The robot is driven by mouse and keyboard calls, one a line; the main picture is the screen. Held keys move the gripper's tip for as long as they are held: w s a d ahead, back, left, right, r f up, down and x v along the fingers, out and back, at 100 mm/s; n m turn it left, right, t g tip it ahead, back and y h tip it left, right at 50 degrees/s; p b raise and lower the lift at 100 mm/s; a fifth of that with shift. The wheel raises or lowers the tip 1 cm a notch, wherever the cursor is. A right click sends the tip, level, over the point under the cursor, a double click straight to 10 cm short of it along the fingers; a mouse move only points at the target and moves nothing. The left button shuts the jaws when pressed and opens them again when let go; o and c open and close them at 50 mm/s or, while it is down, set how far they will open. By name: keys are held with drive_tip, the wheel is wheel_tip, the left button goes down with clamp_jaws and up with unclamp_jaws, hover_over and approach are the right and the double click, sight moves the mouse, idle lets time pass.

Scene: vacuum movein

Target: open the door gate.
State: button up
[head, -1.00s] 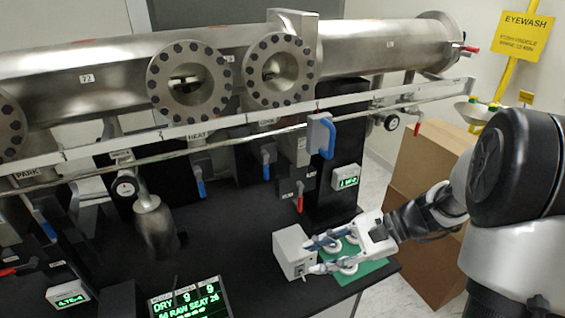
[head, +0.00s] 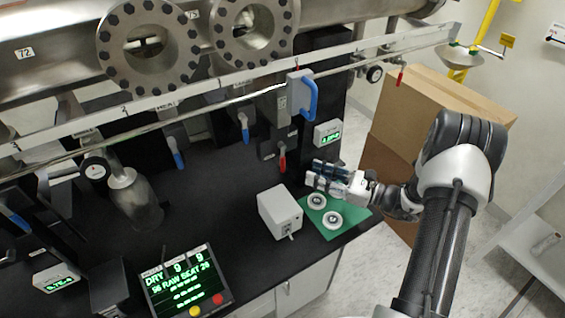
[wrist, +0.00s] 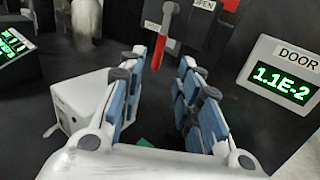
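A red lever (head: 282,158) hangs down on the black front panel at the centre of the head view. In the wrist view the lever (wrist: 158,50) shows between and beyond my fingertips, beside a small label that is hard to read and an OPEN label (wrist: 204,4). My gripper (head: 312,173) is open and empty, a little right of the lever and apart from it. Both fingers show spread in the wrist view (wrist: 160,62). A DOOR display (wrist: 284,77) reads 1.1E-2 to the right; its small box (head: 328,133) also shows in the head view.
A grey box (head: 280,212) and a green mat (head: 345,222) with two white rings lie below my gripper. A blue handle (head: 309,97) sticks out above the lever. Other levers with blue grips hang to the left. Cardboard boxes (head: 430,90) stand at the right.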

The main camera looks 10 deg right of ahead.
sight(282, 162)
drive_tip(key=b+x, duration=0.1)
drive_tip(key=x, duration=1)
drive_tip(key=shift+w+a, duration=0.2)
drive_tip(key=shift+c, duration=0.2)
clamp_jaws()
